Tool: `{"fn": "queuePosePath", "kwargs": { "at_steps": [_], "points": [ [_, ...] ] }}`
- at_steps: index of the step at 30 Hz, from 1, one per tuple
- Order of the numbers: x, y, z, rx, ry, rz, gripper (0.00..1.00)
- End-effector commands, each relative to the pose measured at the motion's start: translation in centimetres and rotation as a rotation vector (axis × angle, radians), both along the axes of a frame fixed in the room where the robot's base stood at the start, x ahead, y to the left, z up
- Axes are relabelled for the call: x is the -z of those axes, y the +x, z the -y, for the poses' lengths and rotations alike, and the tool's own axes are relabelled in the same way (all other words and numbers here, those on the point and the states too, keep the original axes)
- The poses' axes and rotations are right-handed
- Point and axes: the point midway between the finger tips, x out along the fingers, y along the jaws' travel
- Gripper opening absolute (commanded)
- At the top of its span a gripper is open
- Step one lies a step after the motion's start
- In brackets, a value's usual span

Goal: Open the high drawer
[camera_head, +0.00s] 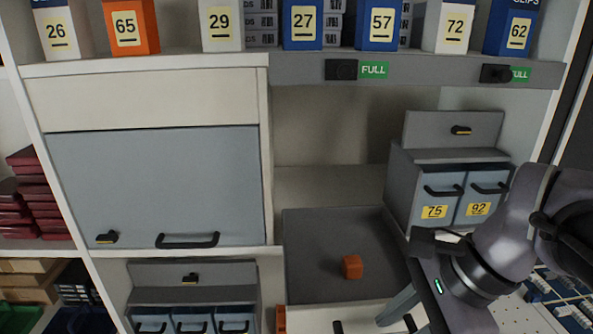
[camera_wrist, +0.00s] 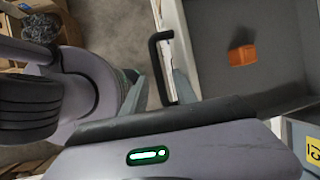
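The open drawer (camera_head: 330,225) is pulled out of the middle of the shelf unit, with an orange cube (camera_head: 352,267) lying inside. Its inside and the cube (camera_wrist: 242,55) also show in the wrist view. The drawer's black bar handle (camera_wrist: 156,62) is on its pale front; its ends show low in the head view. My gripper (camera_wrist: 160,88) is at this handle, its grey fingers apart on either side of the handle's near end, with gaps visible. In the head view one finger (camera_head: 398,306) reaches down to the drawer front; the other is mostly hidden.
A grey cabinet with small drawers 75 (camera_head: 434,211) and 92 (camera_head: 478,209) stands close beside my arm. A closed blue-grey panel door (camera_head: 155,185) is at left. Numbered boxes (camera_head: 302,25) line the top shelf. Small drawers (camera_head: 192,322) sit lower left.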

Motion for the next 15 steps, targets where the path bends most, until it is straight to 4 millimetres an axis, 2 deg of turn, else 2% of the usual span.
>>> {"fn": "queuePosePath", "kwargs": {
  "at_steps": [5, 11, 15],
  "points": [
    [-1.2, -0.1, 0.3, 0.002, 0.000, -0.001, 0.34],
    [-5.7, -0.8, 1.9, 0.003, 0.000, 0.000, 0.34],
    [-9.5, -1.5, 3.4, 0.005, 0.000, 0.000, 0.34]
  ]
}}
